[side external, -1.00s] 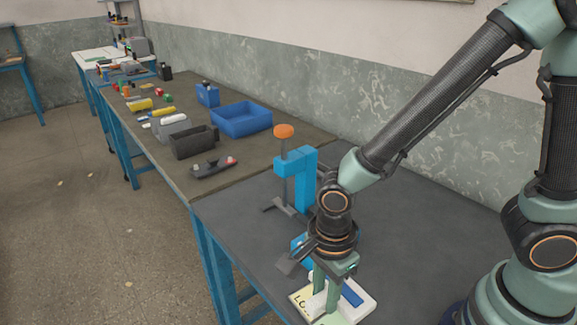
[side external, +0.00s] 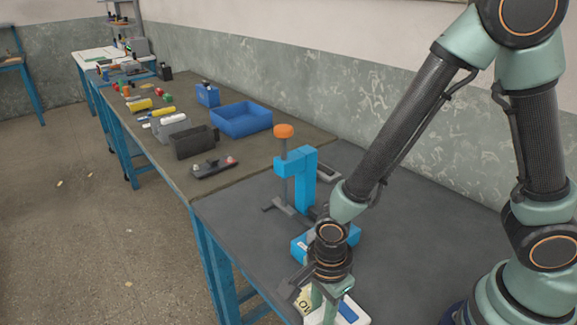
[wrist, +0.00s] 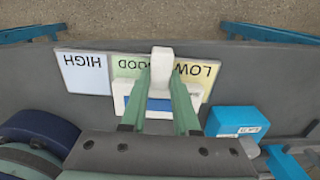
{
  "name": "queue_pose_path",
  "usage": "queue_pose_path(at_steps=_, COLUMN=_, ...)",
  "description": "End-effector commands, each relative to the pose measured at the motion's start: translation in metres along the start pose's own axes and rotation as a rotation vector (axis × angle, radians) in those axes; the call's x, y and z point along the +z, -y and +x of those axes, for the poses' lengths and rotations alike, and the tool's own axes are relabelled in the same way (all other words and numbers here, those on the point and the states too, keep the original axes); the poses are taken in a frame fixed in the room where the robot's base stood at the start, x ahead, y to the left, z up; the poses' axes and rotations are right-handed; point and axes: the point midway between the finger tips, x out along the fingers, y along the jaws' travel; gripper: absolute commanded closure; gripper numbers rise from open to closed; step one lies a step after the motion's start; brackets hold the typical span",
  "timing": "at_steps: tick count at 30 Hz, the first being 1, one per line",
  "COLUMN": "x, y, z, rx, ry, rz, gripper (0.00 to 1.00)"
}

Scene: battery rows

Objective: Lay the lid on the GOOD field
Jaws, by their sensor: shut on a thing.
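My gripper (side external: 328,303) is shut on the white upright handle (wrist: 162,58) of the lid; its fingers show in the wrist view (wrist: 162,82). The lid (wrist: 122,98) is white with a blue strip, which also shows in the side view (side external: 348,312). In the wrist view it overlaps the near part of the green GOOD field (wrist: 128,64) and the near left of the yellow LOW field (wrist: 200,75). Whether it touches them cannot be told. The pale blue HIGH field (wrist: 82,72) lies clear to the left. The fingers and handle partly cover the GOOD lettering.
A blue press (side external: 304,185) with an orange knob stands behind my gripper. Its blue labelled part (wrist: 232,120) is right of the lid in the wrist view. The bench edge is close beyond the fields. A blue bin (side external: 242,120) and a dark tray stand farther back.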

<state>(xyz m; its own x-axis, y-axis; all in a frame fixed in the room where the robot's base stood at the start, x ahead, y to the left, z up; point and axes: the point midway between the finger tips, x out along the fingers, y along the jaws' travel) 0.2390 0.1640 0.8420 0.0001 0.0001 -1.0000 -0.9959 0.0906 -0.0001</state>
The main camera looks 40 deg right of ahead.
Motion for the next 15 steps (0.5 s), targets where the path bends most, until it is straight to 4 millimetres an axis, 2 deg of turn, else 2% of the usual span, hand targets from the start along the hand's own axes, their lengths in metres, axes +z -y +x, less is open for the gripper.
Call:
queue_pose_path(at_steps=1, x=0.0, y=0.0, z=0.0008, rx=0.0, ry=0.0, rz=0.0, gripper=0.63)
queue_pose_path(at_steps=3, x=0.0001, y=0.0, z=0.0005, rx=0.0, ry=0.0, rz=0.0, gripper=0.41)
queue_pose_path(at_steps=15, x=0.0002, y=0.0003, z=-0.0029, rx=-0.001, ry=0.001, rz=0.0, gripper=0.41)
